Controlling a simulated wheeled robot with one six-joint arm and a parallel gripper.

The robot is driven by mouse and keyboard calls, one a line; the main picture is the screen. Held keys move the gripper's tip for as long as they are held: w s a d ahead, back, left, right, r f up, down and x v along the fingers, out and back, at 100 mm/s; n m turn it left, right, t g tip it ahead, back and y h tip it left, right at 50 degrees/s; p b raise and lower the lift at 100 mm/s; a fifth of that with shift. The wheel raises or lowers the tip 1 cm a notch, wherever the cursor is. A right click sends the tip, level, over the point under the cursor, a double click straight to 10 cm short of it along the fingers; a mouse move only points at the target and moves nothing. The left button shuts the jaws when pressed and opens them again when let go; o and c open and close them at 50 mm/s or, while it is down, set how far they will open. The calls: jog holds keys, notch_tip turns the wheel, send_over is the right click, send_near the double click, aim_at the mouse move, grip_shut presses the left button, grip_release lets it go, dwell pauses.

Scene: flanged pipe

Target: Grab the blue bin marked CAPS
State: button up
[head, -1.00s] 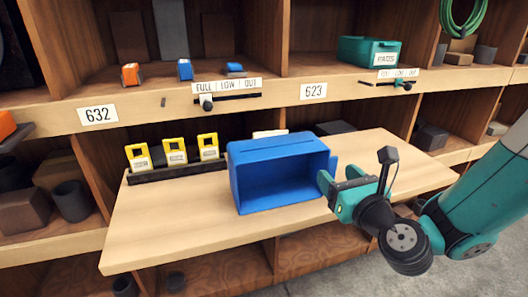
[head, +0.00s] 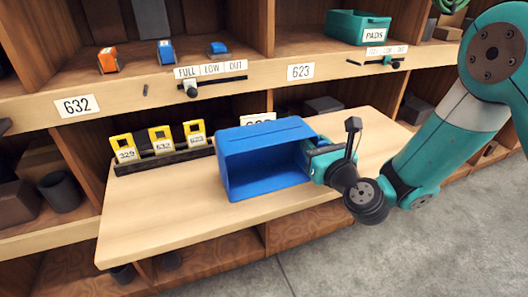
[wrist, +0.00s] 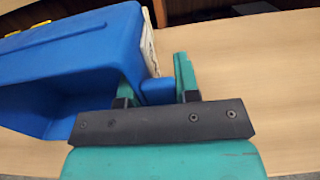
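The blue bin (head: 266,136) lies on the wooden board with its open side facing front. Its end wall with a pale label shows edge-on in the wrist view (wrist: 148,45), too oblique to read. A small blue tab (wrist: 157,91) sticks out from that end. My gripper (head: 316,163) is at the bin's right end. The bin rests on the board.
Yellow numbered tags (head: 160,142) stand in a black rack left of the bin. A teal bin marked PADS (head: 358,27) sits on the shelf above. The board (head: 170,215) is clear in front and to the right.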

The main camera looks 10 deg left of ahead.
jog(key=c, duration=0.4)
jog(key=shift+r, duration=0.2)
